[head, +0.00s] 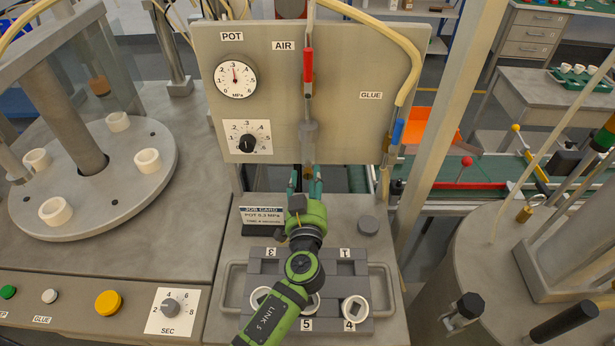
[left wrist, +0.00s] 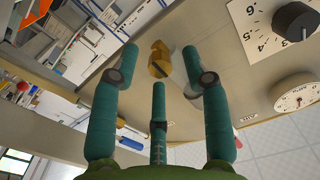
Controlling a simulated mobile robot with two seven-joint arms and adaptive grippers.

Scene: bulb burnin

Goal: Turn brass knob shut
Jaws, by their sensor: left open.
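A brass knob (left wrist: 160,62) shows in the left wrist view, close ahead of my left gripper. It lies between the two outer teal fingertips and just beyond the tip of the middle finger. The three fingers are spread and there is a visible gap on each side of the knob, so nothing is gripped. In the head view my left gripper (head: 305,183) is below the lower edge of the upright panel (head: 340,75), under the AIR line. The brass knob cannot be made out there. My right gripper is not in view.
The panel carries a pressure gauge (head: 235,80), a black dial (head: 247,142), a red AIR handle (head: 308,65) and a blue GLUE handle (head: 397,131). A job card (head: 262,218) and a grey tray (head: 262,280) with white rings sit below. A round plate stands left, a tank right.

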